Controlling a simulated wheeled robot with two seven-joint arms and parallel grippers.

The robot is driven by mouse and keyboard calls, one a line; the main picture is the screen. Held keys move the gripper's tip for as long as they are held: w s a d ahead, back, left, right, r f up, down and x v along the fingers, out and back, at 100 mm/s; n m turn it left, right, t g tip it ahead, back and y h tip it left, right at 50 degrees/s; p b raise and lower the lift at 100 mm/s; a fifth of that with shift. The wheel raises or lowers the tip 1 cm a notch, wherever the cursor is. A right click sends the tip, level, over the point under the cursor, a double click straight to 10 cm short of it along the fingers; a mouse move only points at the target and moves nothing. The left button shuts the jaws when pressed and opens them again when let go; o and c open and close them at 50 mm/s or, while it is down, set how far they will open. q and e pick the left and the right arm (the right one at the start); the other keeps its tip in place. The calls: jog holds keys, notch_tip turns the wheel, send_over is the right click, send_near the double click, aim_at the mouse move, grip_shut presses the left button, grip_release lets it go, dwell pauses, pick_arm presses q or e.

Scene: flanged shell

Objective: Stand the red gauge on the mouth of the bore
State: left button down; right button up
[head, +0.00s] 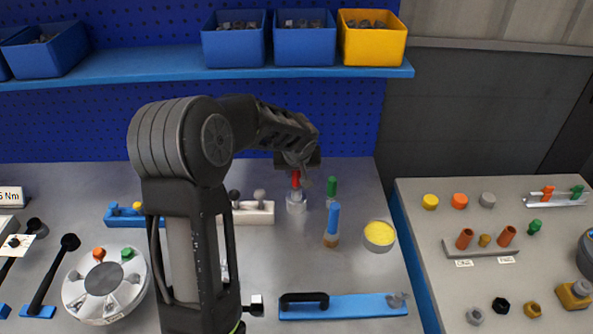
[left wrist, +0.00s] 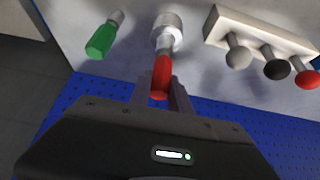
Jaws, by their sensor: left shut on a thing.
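The red gauge (head: 296,180) has a red handle and a grey shank; it also shows in the left wrist view (left wrist: 161,76). My left gripper (head: 299,167) is shut on the red handle, with one finger on each side in the left wrist view (left wrist: 161,92). The shank meets a pale round metal cylinder (head: 296,204), also in the left wrist view (left wrist: 169,26). I cannot tell whether the shank is inside it or resting on it. The round flanged shell (head: 88,306) lies at the left with orange and green plugs in it. My right gripper is not in view.
A green-handled gauge (head: 331,186) and a blue-handled tool (head: 334,217) stand right of the red gauge. A yellow-topped cup (head: 379,234) and a blue board (head: 350,307) lie nearer. A pale rack with knobs (head: 256,214) stands left. My left arm hides the middle of the bench.

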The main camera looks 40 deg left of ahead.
pick_arm(q)
jog(key=shift+f, duration=0.15)
jog(key=c, duration=1.2)
grip_release()
jog(key=shift+r, duration=0.25)
jog(key=p+v, duration=0.2)
jog(key=v, duration=1)
jog(key=shift+p, duration=0.3)
